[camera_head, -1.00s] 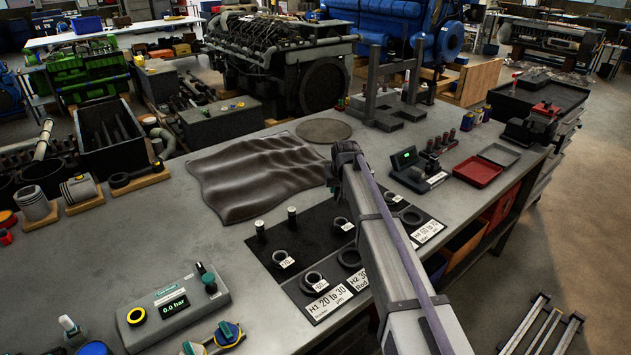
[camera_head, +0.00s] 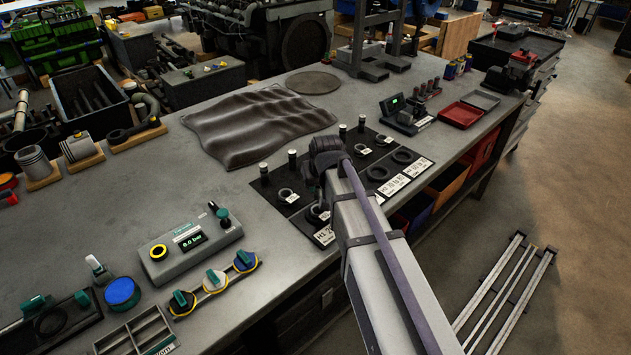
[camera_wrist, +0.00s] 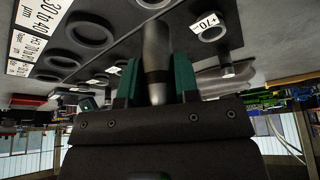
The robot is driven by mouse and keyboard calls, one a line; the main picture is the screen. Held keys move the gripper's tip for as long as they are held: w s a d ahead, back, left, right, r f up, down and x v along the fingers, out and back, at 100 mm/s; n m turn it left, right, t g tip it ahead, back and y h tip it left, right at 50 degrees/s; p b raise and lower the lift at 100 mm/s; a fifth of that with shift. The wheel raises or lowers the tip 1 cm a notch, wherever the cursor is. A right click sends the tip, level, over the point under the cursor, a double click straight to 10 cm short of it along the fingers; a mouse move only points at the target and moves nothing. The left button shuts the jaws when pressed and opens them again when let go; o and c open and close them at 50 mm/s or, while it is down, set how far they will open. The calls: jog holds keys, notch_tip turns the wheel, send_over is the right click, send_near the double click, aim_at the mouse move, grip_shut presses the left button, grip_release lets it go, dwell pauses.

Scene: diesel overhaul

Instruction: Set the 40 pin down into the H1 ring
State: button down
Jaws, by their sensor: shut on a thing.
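My gripper (camera_wrist: 157,78) has green fingers and is shut on a grey metal pin (camera_wrist: 156,50) with a dark band. I cannot read a number on it. The pin's far end points toward the black mat (camera_wrist: 120,52), near a dark ring (camera_wrist: 154,3) cut by the picture edge; I cannot tell whether it touches. In the head view, my wrist hides the gripper and pin. The H1 label (camera_head: 324,236) is partly hidden by my arm. The ring just behind it (camera_head: 316,214) is partly covered too.
Other dark rings (camera_head: 288,195) and several upright pins (camera_head: 292,160) stand on the mat, close to my wrist. A rumpled dark cloth (camera_head: 255,125) lies behind. A pressure box (camera_head: 190,243) sits at front left.

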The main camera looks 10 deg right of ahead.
aim_at(319, 198)
jog(key=shift+a+f+b, duration=0.1)
jog(key=shift+f+b, duration=3.4)
jog(key=shift+f, duration=0.15)
jog(key=shift+s, duration=0.15)
jog(key=shift+s+f+b, duration=0.2)
jog(key=shift+b, duration=0.15)
